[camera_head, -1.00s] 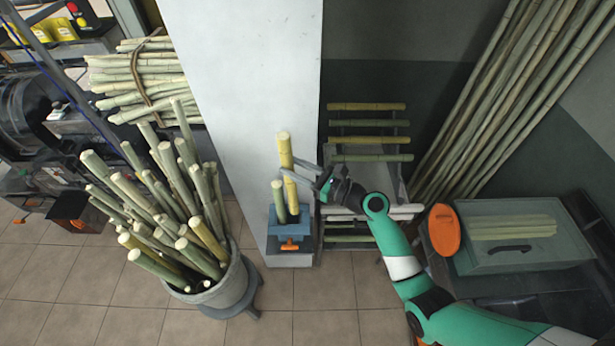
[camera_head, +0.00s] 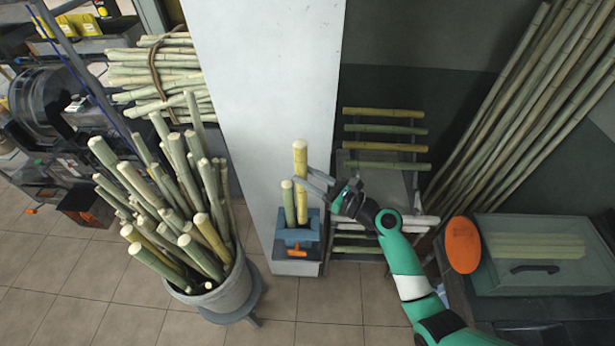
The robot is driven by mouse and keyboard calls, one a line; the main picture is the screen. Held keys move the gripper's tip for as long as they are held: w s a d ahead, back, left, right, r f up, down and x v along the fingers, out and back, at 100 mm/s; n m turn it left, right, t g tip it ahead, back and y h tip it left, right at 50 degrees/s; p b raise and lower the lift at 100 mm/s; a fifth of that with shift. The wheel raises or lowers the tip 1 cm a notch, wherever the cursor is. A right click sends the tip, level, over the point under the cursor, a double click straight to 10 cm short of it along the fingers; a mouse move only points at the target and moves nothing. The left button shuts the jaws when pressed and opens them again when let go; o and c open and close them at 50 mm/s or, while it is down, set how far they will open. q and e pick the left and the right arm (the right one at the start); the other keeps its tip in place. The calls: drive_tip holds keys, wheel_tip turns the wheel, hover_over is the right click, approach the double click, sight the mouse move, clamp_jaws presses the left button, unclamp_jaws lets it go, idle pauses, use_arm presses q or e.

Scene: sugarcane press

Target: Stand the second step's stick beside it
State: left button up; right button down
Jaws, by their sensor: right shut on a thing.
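A tall yellow stick (camera_head: 300,161) stands nearly upright at a blue holder (camera_head: 286,234) in front of the white pillar. A shorter green stick (camera_head: 289,203) stands in the holder just to its left, close beside it. My right gripper (camera_head: 307,180) reaches in from the right and is shut on the yellow stick at about mid-height. Whether the yellow stick's lower end is fully seated cannot be told, as the holder hides it. My left gripper is not in view.
A grey bucket (camera_head: 222,302) of several sticks stands at left. A rack (camera_head: 433,222) with horizontal sticks is behind my right arm. The white pillar (camera_head: 275,80) rises directly behind the holder. A lidded box (camera_head: 540,279) is at right. Floor in front is clear.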

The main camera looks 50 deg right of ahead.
sight(306, 200)
drive_tip(key=shift+f+b, duration=4.35)
drive_tip(key=shift+f, duration=1.2)
unclamp_jaws()
drive_tip(key=shift+s, duration=0.1)
drive_tip(key=shift+s+d+r+p, duration=0.15)
drive_tip(key=shift+s+p, duration=0.55)
drive_tip(key=shift+s, duration=0.4)
drive_tip(key=shift+s+d+p, duration=0.15)
drive_tip(key=shift+s+p, duration=0.25)
drive_tip(key=shift+s, duration=0.75)
drive_tip(key=shift+s+d+p, duration=0.15)
drive_tip(key=shift+s+p, duration=0.2)
drive_tip(key=shift+s, duration=0.8)
